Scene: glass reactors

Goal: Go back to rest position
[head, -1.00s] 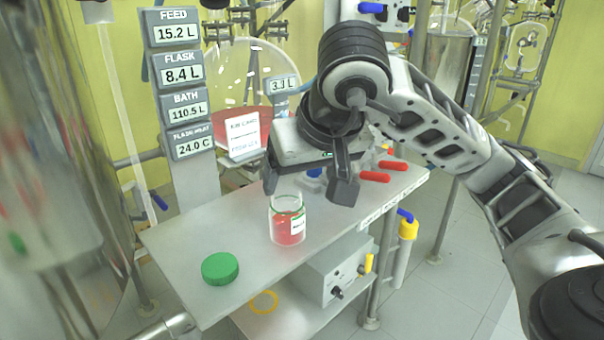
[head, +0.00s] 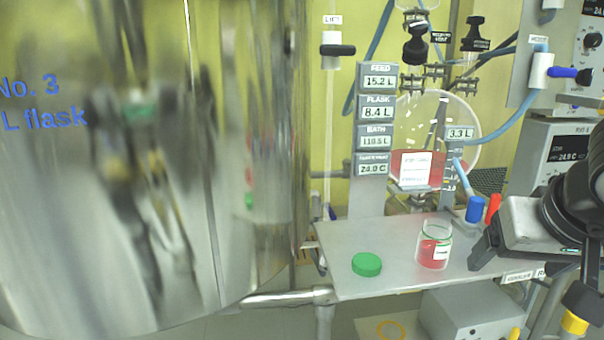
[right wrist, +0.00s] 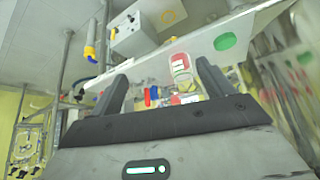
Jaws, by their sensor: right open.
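My right gripper (head: 528,278) is at the right edge of the head view, open, with nothing between its fingers. In the right wrist view its two fingers (right wrist: 162,72) stand apart. The glass jar with red contents and a white label (head: 434,246) stands upright on the grey shelf, left of the gripper and apart from it. The jar also shows beyond the fingers in the right wrist view (right wrist: 181,68). A green lid (head: 366,264) lies on the shelf left of the jar. My left gripper is not in view.
A large shiny steel vessel (head: 150,170) fills the left of the head view. The grey shelf (head: 390,283) holds the jar and lid. Behind it are a readout post (head: 376,120), a round flask with red liquid (head: 412,163) and blue and red fittings.

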